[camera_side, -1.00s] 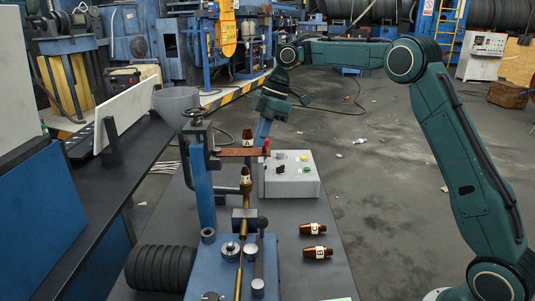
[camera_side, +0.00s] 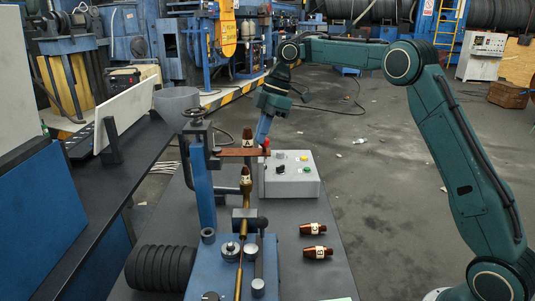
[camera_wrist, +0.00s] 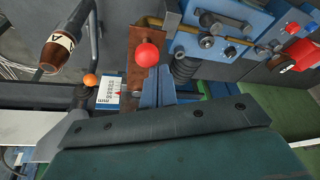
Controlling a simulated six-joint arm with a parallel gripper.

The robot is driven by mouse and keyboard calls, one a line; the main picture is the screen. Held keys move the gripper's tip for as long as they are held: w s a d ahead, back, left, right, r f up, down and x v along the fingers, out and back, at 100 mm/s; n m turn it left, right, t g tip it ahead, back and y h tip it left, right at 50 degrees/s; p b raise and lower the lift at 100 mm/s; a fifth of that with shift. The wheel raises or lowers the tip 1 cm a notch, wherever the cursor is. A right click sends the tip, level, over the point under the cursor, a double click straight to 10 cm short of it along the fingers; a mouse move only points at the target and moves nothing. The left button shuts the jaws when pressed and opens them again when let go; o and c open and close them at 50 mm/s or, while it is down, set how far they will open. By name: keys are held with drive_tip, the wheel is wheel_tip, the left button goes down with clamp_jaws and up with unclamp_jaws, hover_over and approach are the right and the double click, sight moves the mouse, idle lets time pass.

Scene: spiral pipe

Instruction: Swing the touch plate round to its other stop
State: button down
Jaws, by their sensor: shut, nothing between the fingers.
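The touch plate (camera_side: 238,152) is a flat brown bar reaching right from the top of the blue post (camera_side: 203,185) in the side view. A red ball knob (camera_side: 266,143) stands at its right end. In the wrist view the brown plate (camera_wrist: 138,76) and the red knob (camera_wrist: 147,54) show near the top centre. My gripper (camera_side: 262,140) is shut and empty, its blue fingers pointing down beside the knob. In the wrist view my fingers (camera_wrist: 156,84) lie just below and right of the knob. I cannot tell whether they touch it.
A grey control box (camera_side: 291,175) stands close to the right of the plate. Two loose copper tips (camera_side: 313,229) lie on the bench at right. Black rings (camera_side: 160,268) lie at front left.

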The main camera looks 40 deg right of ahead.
drive_tip(key=shift+d+r, duration=0.2)
drive_tip(key=shift+d, duration=0.1)
drive_tip(key=s+d, duration=0.4)
drive_tip(key=d, duration=0.7)
drive_tip(key=s+a+r+m+t, duration=0.3)
drive_tip(key=s+a+r+m, duration=0.5)
drive_tip(key=s+a, duration=0.55)
drive_tip(key=s+f+m+h, duration=0.2)
drive_tip(key=s+f+m, duration=0.1)
drive_tip(key=s, duration=0.6)
drive_tip(key=s+d+f+m+t+h, duration=0.1)
drive_tip(key=s+f+m, duration=0.2)
drive_tip(key=s, duration=0.7)
drive_tip(key=shift+f+h, duration=0.4)
drive_tip(key=shift+f, duration=0.3)
